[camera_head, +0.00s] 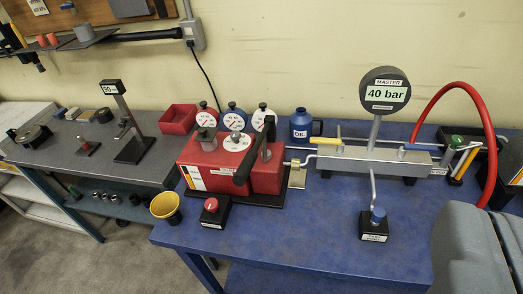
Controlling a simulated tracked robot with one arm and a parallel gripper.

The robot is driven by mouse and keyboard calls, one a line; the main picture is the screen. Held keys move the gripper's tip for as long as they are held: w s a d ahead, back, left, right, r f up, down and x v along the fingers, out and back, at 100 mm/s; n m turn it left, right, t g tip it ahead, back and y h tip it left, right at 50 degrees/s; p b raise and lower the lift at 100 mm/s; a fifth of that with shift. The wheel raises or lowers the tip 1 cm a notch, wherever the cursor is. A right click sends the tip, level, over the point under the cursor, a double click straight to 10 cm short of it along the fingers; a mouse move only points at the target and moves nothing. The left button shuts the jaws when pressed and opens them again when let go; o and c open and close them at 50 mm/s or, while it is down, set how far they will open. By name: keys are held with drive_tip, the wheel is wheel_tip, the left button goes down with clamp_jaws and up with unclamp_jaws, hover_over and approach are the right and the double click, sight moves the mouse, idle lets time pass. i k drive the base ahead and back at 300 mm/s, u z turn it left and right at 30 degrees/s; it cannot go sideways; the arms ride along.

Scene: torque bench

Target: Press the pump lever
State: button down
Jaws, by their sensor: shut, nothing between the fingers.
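The red pump box (210,174) stands on the blue bench, with three white-faced dials behind it. A black lever-like bar (243,170) with a grey upright at its right end rises over the box's right half; I take it to be the pump lever. It slants down toward the front left. Nothing touches it. My gripper's fingers do not show in this view. A grey rounded body (478,252) at the lower right is likely part of my own arm, well to the right of the lever.
A red-topped button box (211,210) and a yellow cup (166,207) are near the bench's front left. The master gauge (385,92) reads 40 bar above a grey manifold (370,160). A blue-knobbed block (375,225) stands in front. Blue bench surface between is clear.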

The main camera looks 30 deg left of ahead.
sight(242, 174)
drive_tip(key=z, duration=0.05)
drive_tip(key=i, duration=1)
drive_tip(key=u, duration=0.05)
